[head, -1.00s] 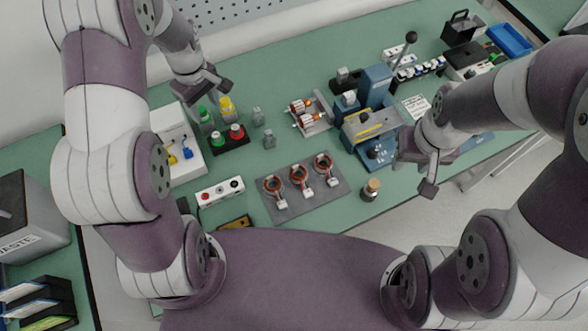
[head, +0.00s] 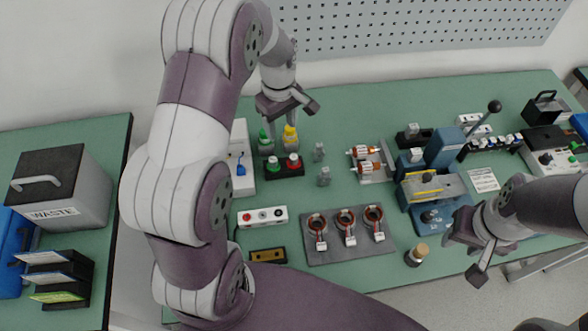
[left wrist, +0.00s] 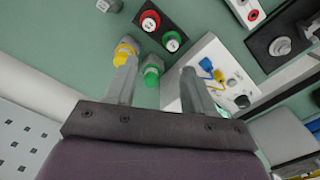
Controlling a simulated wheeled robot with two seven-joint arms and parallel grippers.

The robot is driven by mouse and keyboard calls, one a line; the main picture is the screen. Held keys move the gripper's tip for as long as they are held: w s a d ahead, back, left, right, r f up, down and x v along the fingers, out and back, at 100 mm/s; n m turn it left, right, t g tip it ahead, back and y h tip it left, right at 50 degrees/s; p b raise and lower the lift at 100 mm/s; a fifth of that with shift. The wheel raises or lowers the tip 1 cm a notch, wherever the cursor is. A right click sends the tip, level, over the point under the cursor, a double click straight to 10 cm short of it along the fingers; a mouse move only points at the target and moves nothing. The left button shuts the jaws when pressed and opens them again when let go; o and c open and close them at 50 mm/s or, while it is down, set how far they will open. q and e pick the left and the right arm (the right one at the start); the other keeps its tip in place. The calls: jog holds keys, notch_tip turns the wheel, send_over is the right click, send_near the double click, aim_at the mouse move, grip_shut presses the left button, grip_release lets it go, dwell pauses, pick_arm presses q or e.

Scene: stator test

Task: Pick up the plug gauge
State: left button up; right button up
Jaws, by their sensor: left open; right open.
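I cannot tell for certain which object is the plug gauge. A brass-coloured bar (head: 268,255) lies in a dark holder at the front left of the bench. A dark tray with pale round pieces (left wrist: 283,45) shows in the left wrist view. My left gripper (head: 284,117) is open and empty above the back left of the bench, near the green-capped bottle (head: 265,140) and yellow-capped bottle (head: 290,136). In the left wrist view its fingers (left wrist: 158,66) are apart, with the green cap (left wrist: 151,74) seen between them. My right gripper (head: 466,256) is open and empty at the right front edge.
A black block with red and green tops (head: 285,168) stands before the bottles. A white panel (head: 241,185) is left of it. Small grey pieces (head: 324,176), a mat with several copper rings (head: 370,246), a blue press (head: 445,150) and a wood-topped cylinder (head: 416,255) stand nearby.

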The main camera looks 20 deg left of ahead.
aim_at(294, 156)
pick_arm(q)
jog(key=shift+n, duration=0.4)
jog(key=d+f, duration=0.1)
jog(key=f, duration=0.3)
jog(key=d+f, duration=0.1)
jog(key=f, duration=0.3)
jog(key=w+d+f, duration=0.1)
jog(key=f, duration=0.3)
jog(key=shift+f+p, duration=0.35)
jog(key=shift+p, duration=0.05)
jog(key=shift+a+f, duration=0.1)
jog(key=shift+f, duration=0.1)
grip_shut()
pick_arm(e)
notch_tip(294, 156, down, 2)
jog(key=shift+f, duration=0.1)
